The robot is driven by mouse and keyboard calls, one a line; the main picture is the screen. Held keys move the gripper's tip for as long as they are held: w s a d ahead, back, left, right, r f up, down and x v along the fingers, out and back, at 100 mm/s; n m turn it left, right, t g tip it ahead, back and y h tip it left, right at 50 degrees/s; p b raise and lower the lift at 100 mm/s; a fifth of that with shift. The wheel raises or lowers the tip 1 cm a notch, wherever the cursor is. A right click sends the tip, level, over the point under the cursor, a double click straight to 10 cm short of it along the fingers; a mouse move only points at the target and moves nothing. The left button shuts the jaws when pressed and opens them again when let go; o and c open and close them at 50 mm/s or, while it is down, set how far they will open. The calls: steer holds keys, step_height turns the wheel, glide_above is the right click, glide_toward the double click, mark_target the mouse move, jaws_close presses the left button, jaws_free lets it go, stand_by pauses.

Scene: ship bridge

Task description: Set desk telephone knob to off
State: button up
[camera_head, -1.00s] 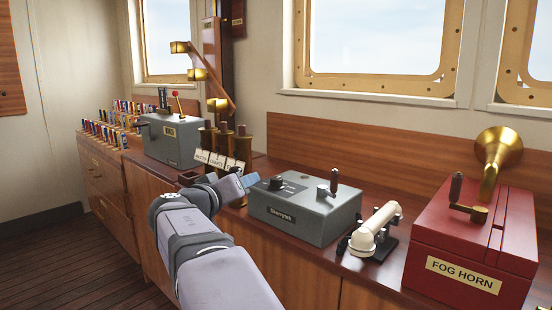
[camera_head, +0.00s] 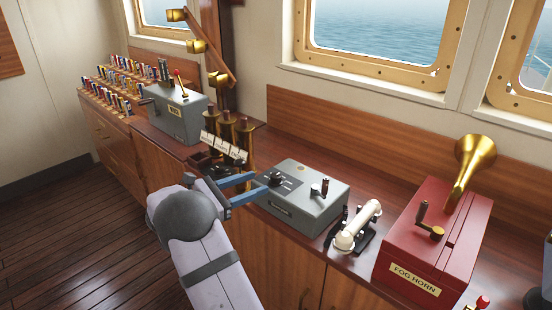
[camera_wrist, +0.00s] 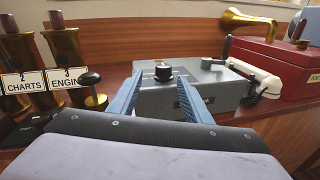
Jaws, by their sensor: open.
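The desk telephone (camera_head: 305,205) is a grey box on the wooden counter, with a black knob (camera_head: 276,179) on the left of its top and a crank handle (camera_head: 322,188) on the right. In the wrist view the knob (camera_wrist: 163,72) stands between and just beyond my two blue fingers. My gripper (camera_head: 256,186) is open and empty, at the left edge of the box and reaching toward the knob. I cannot tell whether the fingers touch the knob. The knob's markings are too small to read.
A cream handset (camera_head: 358,226) rests in its cradle right of the box, then a red fog horn box (camera_head: 430,240) with a brass horn. Brass voice pipes (camera_head: 226,135) with number plates stand close behind my gripper on the left. A grey box with a red-tipped lever (camera_head: 176,118) stands farther left.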

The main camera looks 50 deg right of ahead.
mark_target(276, 175)
steer(key=shift+s+d+r+n+g+h, duration=0.15)
steer(key=shift+s+d+n+g+h, duration=0.25)
steer(key=shift+n, duration=0.3)
steer(key=shift+d, duration=0.1)
steer(key=shift+p+x, duration=0.7)
steer(key=shift+x, duration=2.85)
steer(key=c, duration=1.1)
